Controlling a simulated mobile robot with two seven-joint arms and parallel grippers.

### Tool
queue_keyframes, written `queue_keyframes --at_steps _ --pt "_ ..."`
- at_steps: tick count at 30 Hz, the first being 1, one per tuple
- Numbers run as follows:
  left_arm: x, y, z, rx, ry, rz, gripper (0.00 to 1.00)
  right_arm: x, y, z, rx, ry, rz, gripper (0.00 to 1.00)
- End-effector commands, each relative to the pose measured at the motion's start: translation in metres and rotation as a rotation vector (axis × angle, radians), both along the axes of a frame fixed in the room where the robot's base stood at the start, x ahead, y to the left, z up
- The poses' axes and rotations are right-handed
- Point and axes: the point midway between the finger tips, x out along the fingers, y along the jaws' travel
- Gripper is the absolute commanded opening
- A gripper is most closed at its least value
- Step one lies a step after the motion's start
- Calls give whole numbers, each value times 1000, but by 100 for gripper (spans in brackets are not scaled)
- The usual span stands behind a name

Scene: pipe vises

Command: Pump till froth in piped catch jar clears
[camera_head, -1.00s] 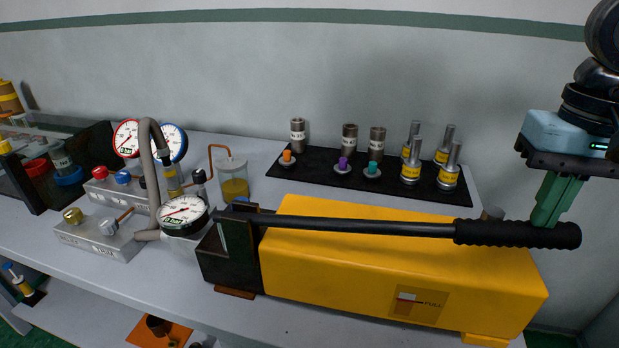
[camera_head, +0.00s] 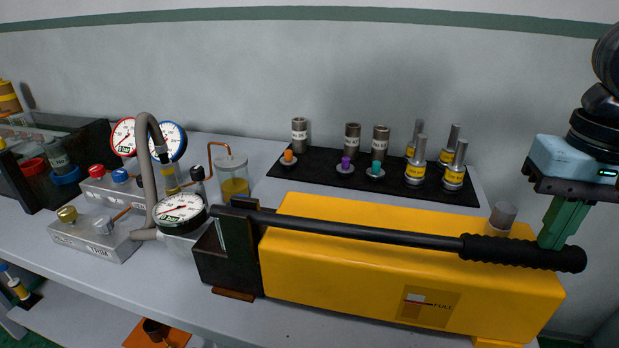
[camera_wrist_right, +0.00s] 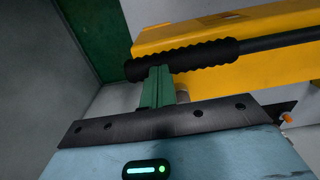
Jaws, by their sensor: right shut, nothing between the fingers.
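The catch jar (camera_head: 234,188) is clear, with amber liquid low down and a pale upper part; a copper pipe (camera_head: 211,158) runs into it. I cannot make out froth at this size. The yellow hand pump (camera_head: 400,275) has a long black lever (camera_head: 350,232) sloping down to the right, ending in a ribbed grip (camera_head: 515,252). My right gripper (camera_head: 550,240) is shut and empty, its green fingers against the grip from above and behind. In the right wrist view, the fingertips (camera_wrist_right: 160,75) meet the ribbed grip (camera_wrist_right: 195,60). My left gripper is out of view.
A pressure gauge (camera_head: 180,212) and grey hose (camera_head: 146,180) stand left of the pump. Two more gauges and metal valve blocks (camera_head: 95,236) lie farther left. A black mat (camera_head: 320,184) behind holds several fittings and coloured plugs.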

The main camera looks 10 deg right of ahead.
Motion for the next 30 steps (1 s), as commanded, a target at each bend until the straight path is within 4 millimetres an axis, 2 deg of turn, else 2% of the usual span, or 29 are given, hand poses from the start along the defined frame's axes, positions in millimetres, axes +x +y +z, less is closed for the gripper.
queue_keyframes --at_steps 1,5,17,30 --pt "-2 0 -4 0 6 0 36 0 0 -7 0 3 0 0" --pt "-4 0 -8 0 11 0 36 0 -1 -13 0 2 0 0" --pt "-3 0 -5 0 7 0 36 -1 -1 -11 -1 7 0 0" --pt "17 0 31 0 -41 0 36 2 4 49 -2 -2 -1 0"
